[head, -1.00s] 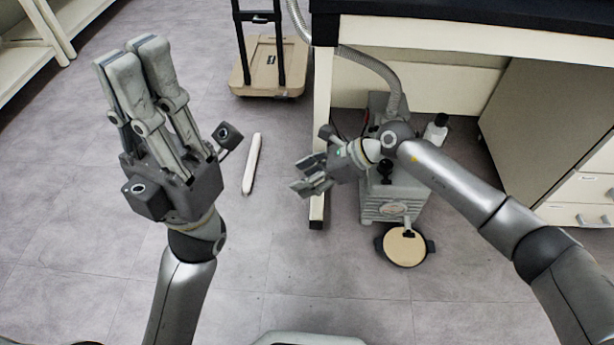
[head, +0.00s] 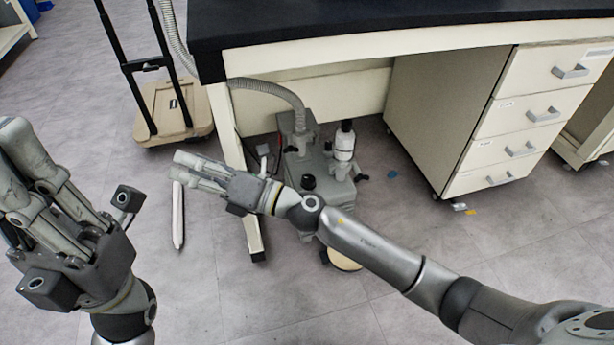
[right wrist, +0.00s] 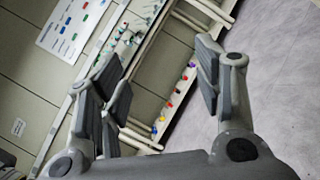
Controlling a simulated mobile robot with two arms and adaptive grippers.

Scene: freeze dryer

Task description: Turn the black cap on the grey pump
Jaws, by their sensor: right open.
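The grey pump (head: 338,192) stands on the floor under the black-topped bench, with a grey hose joined to its top. A small black cap (head: 308,182) sits on its upper face, just above my right arm. That arm crosses in front of the pump and hides part of its lower body. My right gripper (head: 190,170) is left of the pump, apart from the cap and pointing left. In the right wrist view its fingers (right wrist: 155,75) are spread and empty. My left gripper (head: 28,165) is at the left edge, away from the pump, its finger opening unclear.
A bench leg (head: 240,190) stands behind and beside my right gripper. A round tan disc (head: 343,262) lies in front. A drawer cabinet (head: 520,120) is right, a cart (head: 170,110) back left.

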